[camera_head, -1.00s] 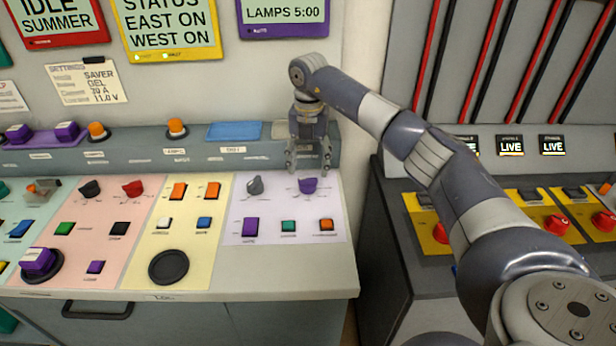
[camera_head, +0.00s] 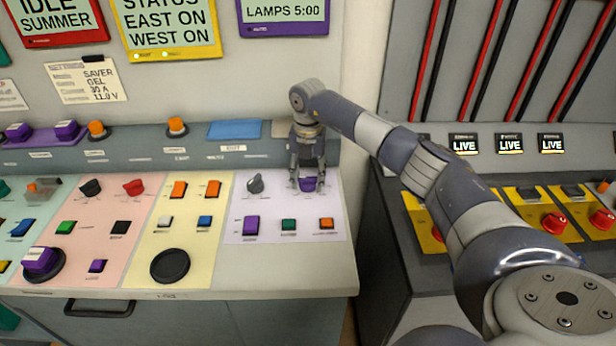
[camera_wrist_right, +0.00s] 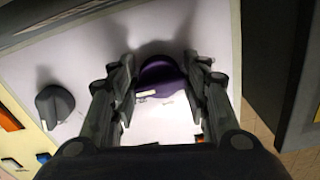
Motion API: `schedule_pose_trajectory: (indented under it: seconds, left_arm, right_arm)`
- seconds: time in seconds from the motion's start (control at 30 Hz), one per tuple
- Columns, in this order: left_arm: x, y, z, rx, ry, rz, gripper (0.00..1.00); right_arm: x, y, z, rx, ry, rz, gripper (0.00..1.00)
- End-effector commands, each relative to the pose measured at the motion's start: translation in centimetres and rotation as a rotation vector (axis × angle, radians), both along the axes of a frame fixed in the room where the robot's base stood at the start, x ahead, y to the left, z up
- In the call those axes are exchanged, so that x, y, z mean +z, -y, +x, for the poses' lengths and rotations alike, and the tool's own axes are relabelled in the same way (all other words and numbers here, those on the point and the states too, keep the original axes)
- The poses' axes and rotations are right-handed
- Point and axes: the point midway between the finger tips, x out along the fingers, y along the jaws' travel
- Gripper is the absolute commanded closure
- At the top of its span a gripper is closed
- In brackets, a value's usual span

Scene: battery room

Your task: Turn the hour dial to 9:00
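A purple dial (camera_head: 308,184) sits on the lavender panel (camera_head: 270,227), and it also shows in the right wrist view (camera_wrist_right: 160,76). A pale mark is on its near edge in that view. My right gripper (camera_head: 307,187) points down at the dial. Its fingers are open, one on each side of the dial, with a gap visible in the right wrist view (camera_wrist_right: 160,78). A grey dial (camera_head: 255,184) is just left of it and also shows in the right wrist view (camera_wrist_right: 55,105). The purple-framed display (camera_head: 284,12) reads "LAMPS 5:00". The dial labels are too small to read. My left gripper is out of view.
A purple rocker switch (camera_head: 251,226), a green button (camera_head: 289,225) and an orange button (camera_head: 326,223) lie in front of the dials. A blue plate (camera_head: 234,130) is on the ledge behind. A dark cabinet with red knobs (camera_head: 556,224) stands at right.

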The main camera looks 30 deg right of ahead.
Motion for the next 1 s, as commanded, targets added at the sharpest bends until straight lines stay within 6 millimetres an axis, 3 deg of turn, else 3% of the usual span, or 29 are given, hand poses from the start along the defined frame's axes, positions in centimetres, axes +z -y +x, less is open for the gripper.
schedule_pose_trajectory:
  seconds: [0.47,1.0]
  left_arm:
    - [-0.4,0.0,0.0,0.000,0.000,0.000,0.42]
    - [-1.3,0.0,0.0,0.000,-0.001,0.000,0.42]
  right_arm:
    - [0.1,0.0,0.1,0.146,0.003,0.000,0.81]
    - [0.1,-0.2,0.2,0.642,0.003,0.000,0.81]
